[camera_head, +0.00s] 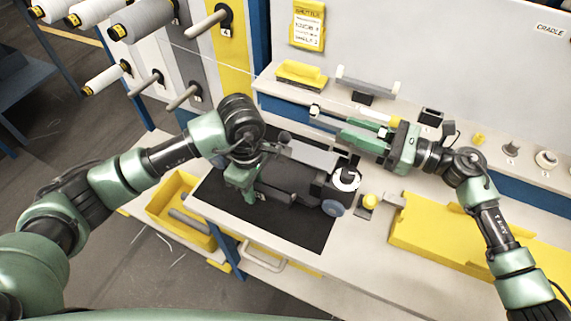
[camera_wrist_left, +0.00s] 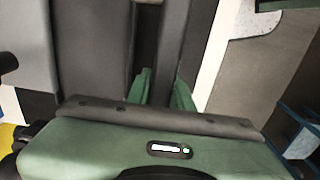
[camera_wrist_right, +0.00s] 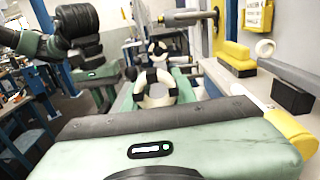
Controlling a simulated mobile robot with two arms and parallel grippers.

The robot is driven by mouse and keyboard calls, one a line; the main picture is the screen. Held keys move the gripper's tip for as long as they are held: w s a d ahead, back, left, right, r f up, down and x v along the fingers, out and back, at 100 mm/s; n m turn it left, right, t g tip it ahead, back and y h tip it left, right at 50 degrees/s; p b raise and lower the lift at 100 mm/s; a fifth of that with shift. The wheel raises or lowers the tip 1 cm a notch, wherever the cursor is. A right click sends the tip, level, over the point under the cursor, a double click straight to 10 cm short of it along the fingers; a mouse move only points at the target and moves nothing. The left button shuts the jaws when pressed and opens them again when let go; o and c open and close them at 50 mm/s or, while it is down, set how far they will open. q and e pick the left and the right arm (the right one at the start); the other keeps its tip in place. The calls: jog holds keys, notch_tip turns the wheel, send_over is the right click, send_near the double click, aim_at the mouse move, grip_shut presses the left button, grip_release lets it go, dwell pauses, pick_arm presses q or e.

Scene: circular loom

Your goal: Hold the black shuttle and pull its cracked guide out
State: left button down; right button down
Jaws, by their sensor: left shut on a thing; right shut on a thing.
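The black shuttle (camera_head: 295,183) lies on a dark mat (camera_head: 290,232) on the bench, with a white spool (camera_head: 346,180) and a blue wheel (camera_head: 333,208) at its right end. My left gripper (camera_head: 240,178) is shut on the shuttle's left part. In the left wrist view the dark body (camera_wrist_left: 158,60) runs between its fingers. My right gripper (camera_head: 330,118) is above and behind the shuttle, apart from it, pointing left. It is shut on the guide, a pale ring with dark bands (camera_wrist_right: 155,90) between its fingers. In the head view only a small white piece (camera_head: 315,110) shows there.
A yellow bin (camera_head: 165,225) with grey rolls stands at the left. The back ledge holds a yellow block (camera_head: 300,74), a grey bar (camera_head: 366,86) and a black block (camera_head: 431,117).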

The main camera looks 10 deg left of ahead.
aim_at(357, 130)
jog(key=shift+r, duration=2.15)
pick_arm(q)
jog(key=c, duration=1.2)
grip_release()
jog(key=shift+o, duration=0.2)
notch_tip(357, 130, up, 12)
